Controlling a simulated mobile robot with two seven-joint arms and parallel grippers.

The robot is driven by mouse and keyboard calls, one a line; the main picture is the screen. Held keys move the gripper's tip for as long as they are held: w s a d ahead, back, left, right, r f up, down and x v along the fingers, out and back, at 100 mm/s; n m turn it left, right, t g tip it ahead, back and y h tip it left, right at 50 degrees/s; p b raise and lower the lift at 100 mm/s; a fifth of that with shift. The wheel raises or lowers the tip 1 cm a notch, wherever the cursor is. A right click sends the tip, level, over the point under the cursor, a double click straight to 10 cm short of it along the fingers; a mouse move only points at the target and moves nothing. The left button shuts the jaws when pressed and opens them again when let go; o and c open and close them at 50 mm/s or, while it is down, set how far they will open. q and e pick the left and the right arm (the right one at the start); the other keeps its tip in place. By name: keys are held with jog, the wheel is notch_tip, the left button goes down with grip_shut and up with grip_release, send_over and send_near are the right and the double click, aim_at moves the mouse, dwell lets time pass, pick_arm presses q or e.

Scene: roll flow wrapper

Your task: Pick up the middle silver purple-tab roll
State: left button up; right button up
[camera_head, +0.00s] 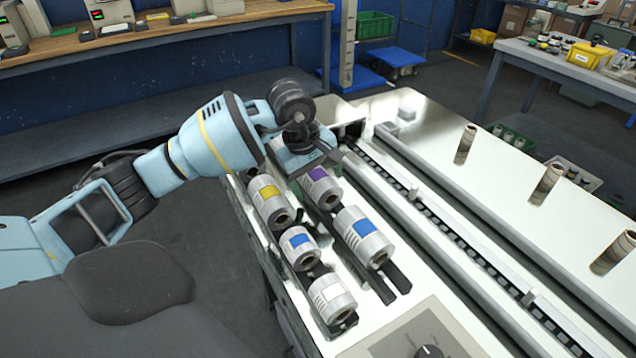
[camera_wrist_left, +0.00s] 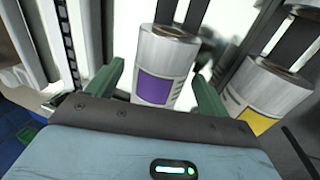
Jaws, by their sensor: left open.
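The silver purple-tab roll (camera_head: 321,189) lies on the dark rack at the machine's near side, behind the larger blue-tab roll (camera_head: 363,240). It also shows in the left wrist view (camera_wrist_left: 165,62), with its purple tab facing the camera. My left gripper (camera_head: 313,160) is at the far end of this roll in the head view. In the left wrist view its green fingers are open, one on each side of the roll, and contact cannot be told. My right gripper is not in view.
A yellow-tab roll (camera_head: 268,201) lies close beside the purple-tab roll. A smaller blue-tab roll (camera_head: 299,248) and a plain-looking roll (camera_head: 332,298) lie nearer. A long rail with a chain track (camera_head: 440,229) runs along the right. Brown tubes (camera_head: 546,184) stand beyond it.

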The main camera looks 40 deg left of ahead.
pick_arm(q)
jog(key=shift+r, duration=0.1)
jog(key=c, duration=1.3)
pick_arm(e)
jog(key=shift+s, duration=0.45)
pick_arm(q)
jog(key=shift+r, duration=0.1)
